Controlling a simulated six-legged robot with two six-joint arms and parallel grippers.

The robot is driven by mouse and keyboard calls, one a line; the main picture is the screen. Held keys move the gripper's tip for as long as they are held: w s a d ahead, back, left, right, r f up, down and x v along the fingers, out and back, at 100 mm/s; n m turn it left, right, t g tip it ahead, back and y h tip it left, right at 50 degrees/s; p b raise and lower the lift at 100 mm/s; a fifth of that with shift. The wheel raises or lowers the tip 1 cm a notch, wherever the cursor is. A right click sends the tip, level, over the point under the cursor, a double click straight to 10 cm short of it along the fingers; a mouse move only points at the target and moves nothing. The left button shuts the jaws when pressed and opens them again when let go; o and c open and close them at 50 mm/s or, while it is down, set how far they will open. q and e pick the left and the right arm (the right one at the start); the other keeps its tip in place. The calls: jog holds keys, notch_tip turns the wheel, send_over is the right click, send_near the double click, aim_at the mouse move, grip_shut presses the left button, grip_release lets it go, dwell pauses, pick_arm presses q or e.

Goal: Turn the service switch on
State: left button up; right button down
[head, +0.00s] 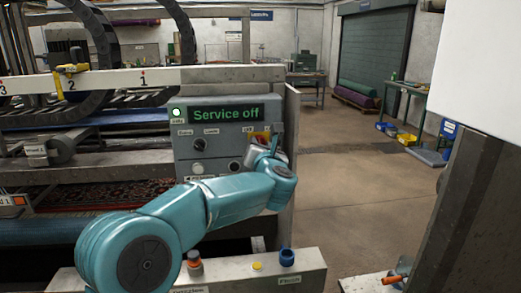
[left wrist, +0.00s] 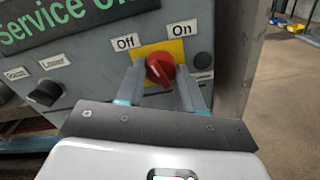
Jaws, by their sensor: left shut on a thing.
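The service switch is a red knob (left wrist: 160,68) on a yellow plate (left wrist: 174,47), between an "Off" label at left and an "On" label at right. My left gripper (left wrist: 160,72) has one finger on each side of the knob and is shut on it. In the head view the left gripper (head: 268,143) reaches the right part of the grey control panel (head: 228,153) and hides most of the switch. The green display (head: 226,114) reads "Service off". The knob's pointer direction is hard to tell. My right gripper is not in view.
A dark knob (left wrist: 45,93) sits left of the switch, and a dark round part (left wrist: 203,61) sits close on its right. A front ledge (head: 255,268) carries a blue button (head: 287,257) and an orange-topped one (head: 194,259) below my arm. Open floor (head: 350,190) lies to the right.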

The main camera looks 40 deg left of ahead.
pick_arm(q)
jog(key=m+p, duration=0.2)
jog(key=m, duration=0.9)
jog(key=shift+m, duration=0.3)
dwell(0.4)
jog(key=o, duration=1)
jog(key=shift+d+r, duration=0.1)
jog(key=shift+o, duration=0.2)
jog(key=shift+s, duration=0.1)
